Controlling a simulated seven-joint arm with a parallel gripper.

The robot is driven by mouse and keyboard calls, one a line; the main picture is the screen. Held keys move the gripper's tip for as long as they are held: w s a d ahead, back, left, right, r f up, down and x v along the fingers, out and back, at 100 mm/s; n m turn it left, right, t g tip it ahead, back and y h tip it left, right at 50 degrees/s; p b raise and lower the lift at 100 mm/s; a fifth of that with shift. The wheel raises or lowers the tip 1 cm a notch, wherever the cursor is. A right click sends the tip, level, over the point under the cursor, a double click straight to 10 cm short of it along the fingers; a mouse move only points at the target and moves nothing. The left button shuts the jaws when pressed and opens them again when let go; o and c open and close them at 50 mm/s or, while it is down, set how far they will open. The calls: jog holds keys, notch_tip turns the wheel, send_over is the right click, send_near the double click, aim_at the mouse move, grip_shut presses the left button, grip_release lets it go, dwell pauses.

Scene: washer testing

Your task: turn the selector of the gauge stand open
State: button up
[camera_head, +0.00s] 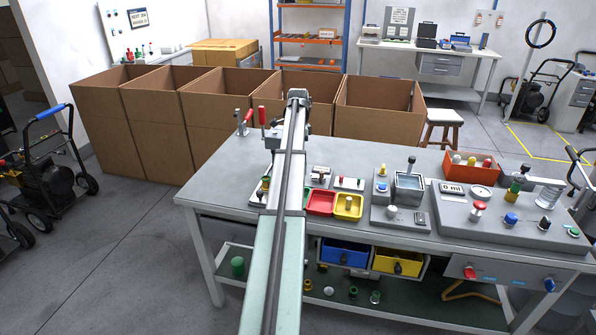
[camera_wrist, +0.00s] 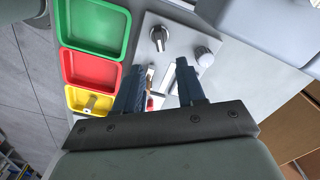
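In the wrist view, a pale panel carries a dark round knob (camera_wrist: 159,38) with a light pointer bar, which looks like the selector. A grey domed button (camera_wrist: 204,56) sits beside it. No gauge face is clear, so I cannot tell for certain that this panel is the gauge stand. My gripper (camera_wrist: 160,65) is open, its two dark fingers apart with nothing held between them. The knob lies just beyond the fingertips and apart from them. In the head view my arm hides the gripper and the knob panel.
Green (camera_wrist: 95,25), red (camera_wrist: 91,69) and yellow (camera_wrist: 91,101) trays lie left of the fingers. Small fittings show between and below the fingertips. In the head view the grey bench (camera_head: 225,180) also holds an orange bin (camera_head: 471,167) and a display console (camera_head: 500,215); cardboard boxes (camera_head: 375,107) stand behind.

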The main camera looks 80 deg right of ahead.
notch_tip(320, 180, down, 9)
jog(key=shift+f, duration=0.15)
dwell(0.4)
grip_shut()
dwell(0.3)
